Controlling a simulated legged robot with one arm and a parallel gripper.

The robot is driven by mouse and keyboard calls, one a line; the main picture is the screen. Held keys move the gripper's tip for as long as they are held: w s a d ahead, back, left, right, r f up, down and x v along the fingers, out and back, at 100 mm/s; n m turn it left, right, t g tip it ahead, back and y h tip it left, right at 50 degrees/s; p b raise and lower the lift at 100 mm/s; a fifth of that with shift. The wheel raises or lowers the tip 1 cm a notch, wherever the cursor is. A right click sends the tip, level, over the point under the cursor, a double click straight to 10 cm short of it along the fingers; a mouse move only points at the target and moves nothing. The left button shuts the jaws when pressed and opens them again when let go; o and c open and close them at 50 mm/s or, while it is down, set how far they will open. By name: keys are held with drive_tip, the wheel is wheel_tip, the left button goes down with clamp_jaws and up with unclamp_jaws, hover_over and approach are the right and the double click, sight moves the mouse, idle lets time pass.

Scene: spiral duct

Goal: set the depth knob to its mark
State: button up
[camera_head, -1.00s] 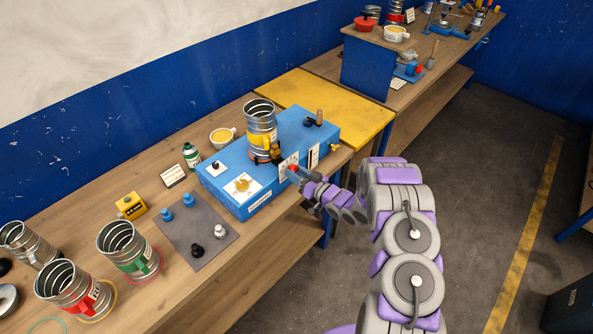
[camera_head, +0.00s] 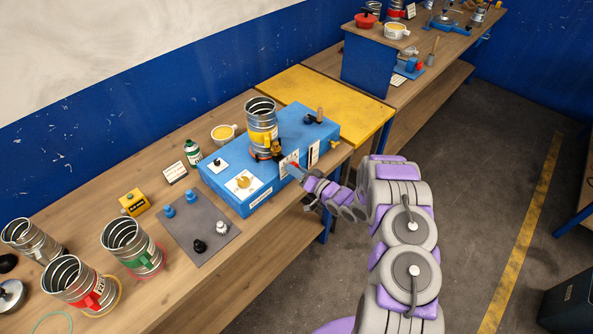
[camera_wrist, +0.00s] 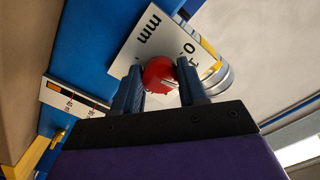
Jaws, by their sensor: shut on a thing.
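The depth knob is a red round knob (camera_wrist: 160,74) on a white scale plate (camera_wrist: 146,40) marked "mm", on the front face of the blue machine (camera_head: 262,188). In the wrist view my gripper (camera_wrist: 160,84) has its two dark fingers on either side of the red knob, shut on it. A pale pointer line shows on the knob's face. Part of the scale's numbers is hidden behind the knob and fingers. In the head view my gripper (camera_head: 298,172) reaches the machine's front from the right, and the knob is mostly hidden there.
A spiral duct with a yellow band (camera_head: 262,122) stands on the machine. A second scale plate (camera_wrist: 74,98) sits beside the knob's plate. A grey mat (camera_head: 200,228) with several small knobs lies left.

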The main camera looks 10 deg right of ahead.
drive_tip(key=shift+f, duration=0.1)
drive_tip(key=o, duration=1.1)
drive_tip(key=shift+w+d, duration=0.1)
drive_tip(key=shift+d, duration=0.05)
drive_tip(key=shift+c, duration=0.2)
drive_tip(key=b+v, duration=0.1)
drive_tip(key=v, duration=1.6)
drive_tip(key=shift+d, duration=0.15)
